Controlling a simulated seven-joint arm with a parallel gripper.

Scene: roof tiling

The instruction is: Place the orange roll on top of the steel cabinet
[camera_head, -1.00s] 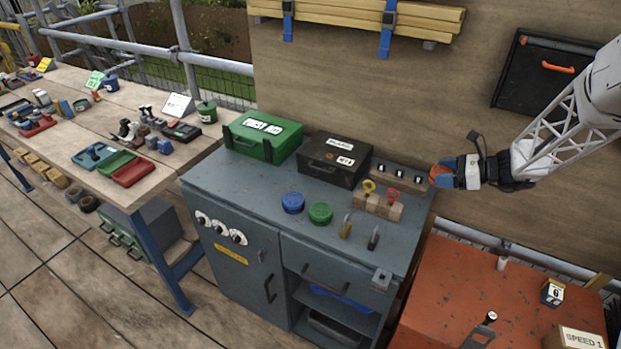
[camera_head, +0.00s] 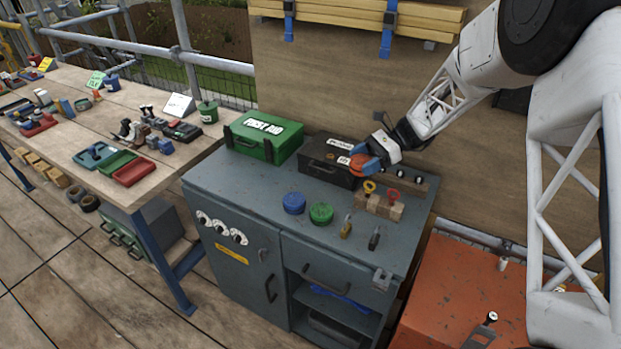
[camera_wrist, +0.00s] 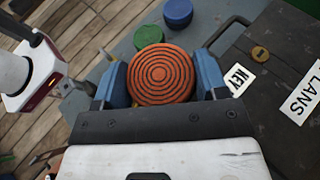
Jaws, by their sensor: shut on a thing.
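My gripper (camera_head: 372,168) is shut on the orange roll (camera_head: 358,163). It holds the roll above the back of the steel cabinet (camera_head: 258,210), in front of the black box. In the wrist view the orange roll (camera_wrist: 162,74) shows its ringed round face between the two blue fingers. A blue roll (camera_head: 294,203) and a green roll (camera_head: 321,213) lie side by side on the cabinet top. They also show beyond my gripper in the wrist view, the blue one (camera_wrist: 178,12) and the green one (camera_wrist: 148,36).
A green first aid box (camera_head: 262,137) and a black box (camera_head: 325,165) stand at the cabinet's back. A wooden block with ring-handled tools (camera_head: 380,205) and two small tools (camera_head: 374,238) occupy the right. The front left of the top (camera_head: 240,190) is clear.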

